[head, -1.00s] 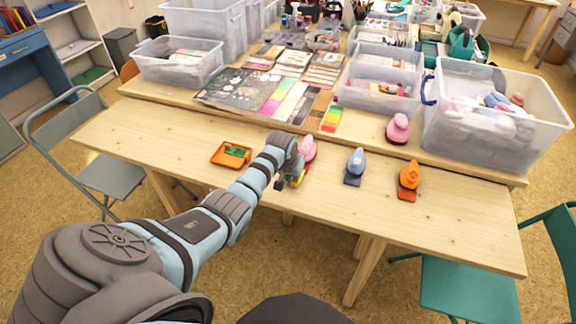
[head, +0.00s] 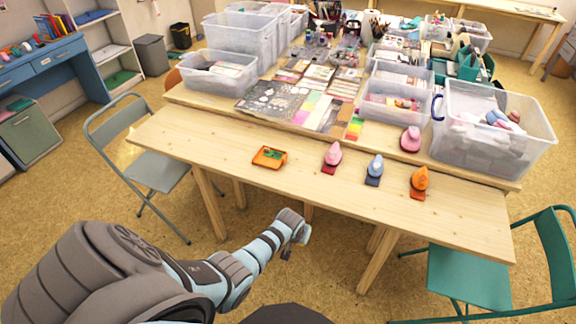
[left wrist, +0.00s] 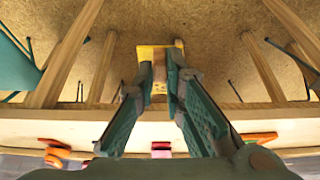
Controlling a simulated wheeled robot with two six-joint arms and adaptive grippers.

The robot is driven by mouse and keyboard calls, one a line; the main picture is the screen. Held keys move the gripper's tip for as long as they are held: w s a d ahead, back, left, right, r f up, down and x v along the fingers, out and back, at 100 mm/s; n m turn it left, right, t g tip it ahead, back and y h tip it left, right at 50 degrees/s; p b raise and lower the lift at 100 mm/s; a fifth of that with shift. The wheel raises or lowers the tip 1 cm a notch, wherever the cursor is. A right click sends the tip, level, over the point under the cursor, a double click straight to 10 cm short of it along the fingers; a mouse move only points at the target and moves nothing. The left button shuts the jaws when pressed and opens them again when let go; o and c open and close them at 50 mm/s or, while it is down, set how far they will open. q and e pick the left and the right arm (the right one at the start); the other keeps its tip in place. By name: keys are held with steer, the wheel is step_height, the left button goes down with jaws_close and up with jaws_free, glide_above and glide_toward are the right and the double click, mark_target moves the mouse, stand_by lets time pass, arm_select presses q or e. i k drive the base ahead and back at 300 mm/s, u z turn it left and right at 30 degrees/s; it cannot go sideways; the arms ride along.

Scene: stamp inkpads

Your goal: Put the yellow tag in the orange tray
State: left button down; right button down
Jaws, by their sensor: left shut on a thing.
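The orange tray (head: 269,157) lies on the near table, left of the stamps, with something green inside it. My left gripper (head: 297,232) is in front of the table's front edge, off the tabletop, with floor behind it in the head view. In the left wrist view my left gripper (left wrist: 160,75) is shut on the yellow tag (left wrist: 146,53), which sticks out past the fingertips over the floor. The tag cannot be made out in the head view. My right gripper is not in view.
Pink (head: 333,155), blue (head: 375,168) and orange (head: 419,181) stamps stand in a row right of the tray. Plastic bins and cards fill the raised shelf behind. The wooden table (head: 210,140) is bare around the tray. A grey chair (head: 150,165) stands at the left.

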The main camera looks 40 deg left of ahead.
mark_target(268, 163)
steer(key=z, duration=2.3)
steer(key=k, duration=1.85)
steer(key=u, duration=1.9)
